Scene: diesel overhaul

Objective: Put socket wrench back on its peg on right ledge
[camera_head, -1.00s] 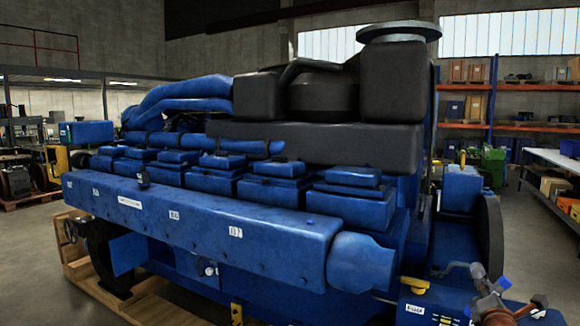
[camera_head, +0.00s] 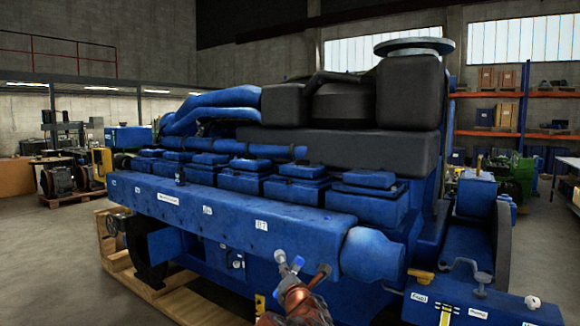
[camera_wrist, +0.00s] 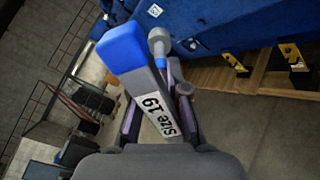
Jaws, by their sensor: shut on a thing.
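My gripper (camera_head: 300,285) is low at the bottom centre of the head view, in front of the engine's near side. In the wrist view its dark fingers (camera_wrist: 155,115) are shut on the socket wrench (camera_wrist: 137,85). In the head view the wrench's blue tip (camera_head: 298,263) shows above the gripper. The right ledge (camera_head: 455,294), blue with white labels, stands at lower right, clear of my gripper. Grey knobbed pegs (camera_head: 481,280) stand on it.
The large blue engine (camera_head: 230,210) fills the middle on a wooden pallet (camera_head: 170,310). A yellow piece (camera_head: 421,275) sits at the ledge's left end. Open floor (camera_head: 50,240) lies at left. Shelves (camera_head: 525,115) stand behind at right.

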